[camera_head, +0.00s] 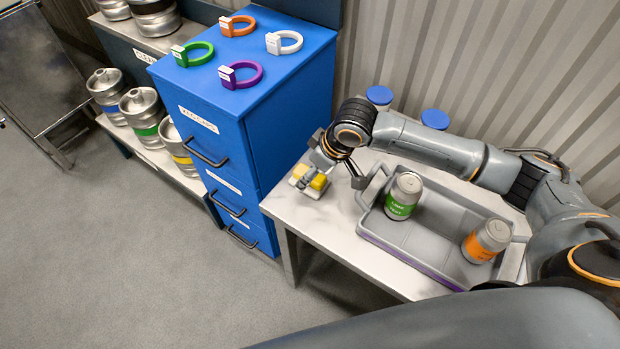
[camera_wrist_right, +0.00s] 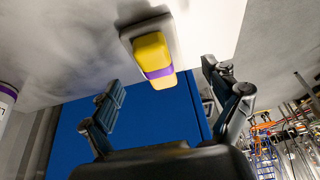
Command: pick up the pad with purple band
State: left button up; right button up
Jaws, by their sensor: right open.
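The pad with purple band (camera_wrist_right: 158,62) is a yellow block with a purple stripe around it, sitting on a grey holder (camera_wrist_right: 128,36). In the head view the yellow pad (camera_head: 318,182) is at the left end of the white table, partly covered by my gripper, and its band cannot be made out. My right gripper (camera_head: 338,160) is open and close to the pad. In the right wrist view its two fingers (camera_wrist_right: 162,80) are spread, one on each side of the pad, with nothing held between them. My left gripper is not in view.
A grey tray (camera_head: 372,238) with a green-labelled can (camera_head: 404,197) and an orange-labelled can (camera_head: 486,241) stands right of the pad. Two blue-topped items (camera_head: 379,95) are behind my arm. A blue drawer cabinet (camera_head: 285,70) with coloured ring tags stands left of the table.

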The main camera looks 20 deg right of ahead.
jog(key=x, duration=0.2)
jog(key=shift+w+f, duration=0.2)
jog(key=shift+f, duration=0.15)
jog(key=shift+w+a+f, duration=0.1)
jog(key=shift+f, duration=0.15)
jog(key=shift+c, duration=0.2)
jog(key=c, duration=1.2)
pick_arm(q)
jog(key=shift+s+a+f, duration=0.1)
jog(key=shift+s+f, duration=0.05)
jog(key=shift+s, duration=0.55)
